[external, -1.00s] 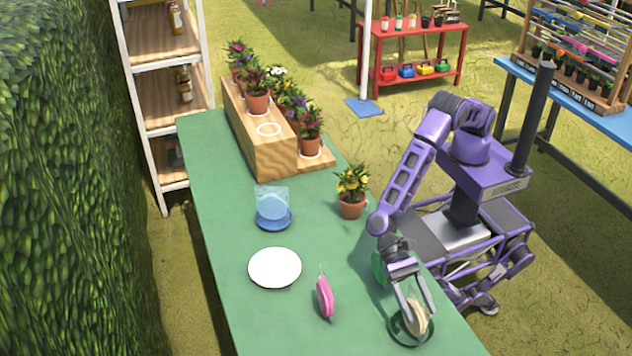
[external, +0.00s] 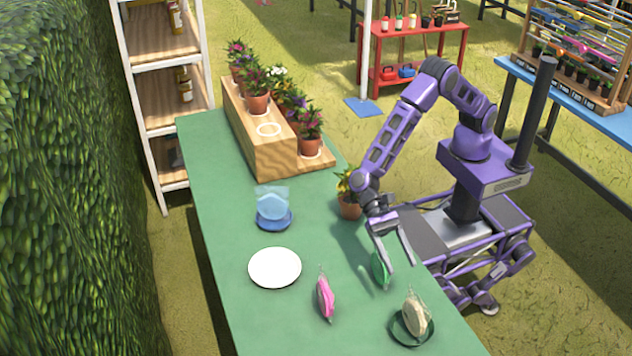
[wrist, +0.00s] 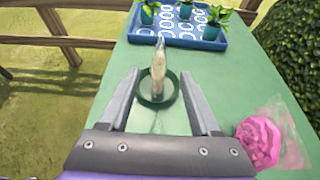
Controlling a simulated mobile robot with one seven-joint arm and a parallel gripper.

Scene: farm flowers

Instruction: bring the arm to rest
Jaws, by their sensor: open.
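My gripper (external: 398,272) is open and empty above the green table (external: 225,210), near its right edge. A clear bag with a cream item (external: 416,314) stands upright in a dark green dish (external: 400,335), apart from my fingers. In the wrist view the gripper (wrist: 159,80) points toward this cream bag (wrist: 158,72), which shows between the fingers but farther off. My arm is raised and bent over the table's right edge.
A pink bagged item (external: 325,299), a white plate (external: 275,267) and a blue bagged item (external: 271,200) on a blue saucer (external: 275,221) are on the table. A potted plant (external: 349,207) stands partly behind my arm. A wooden stand (external: 279,158) holds several pots.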

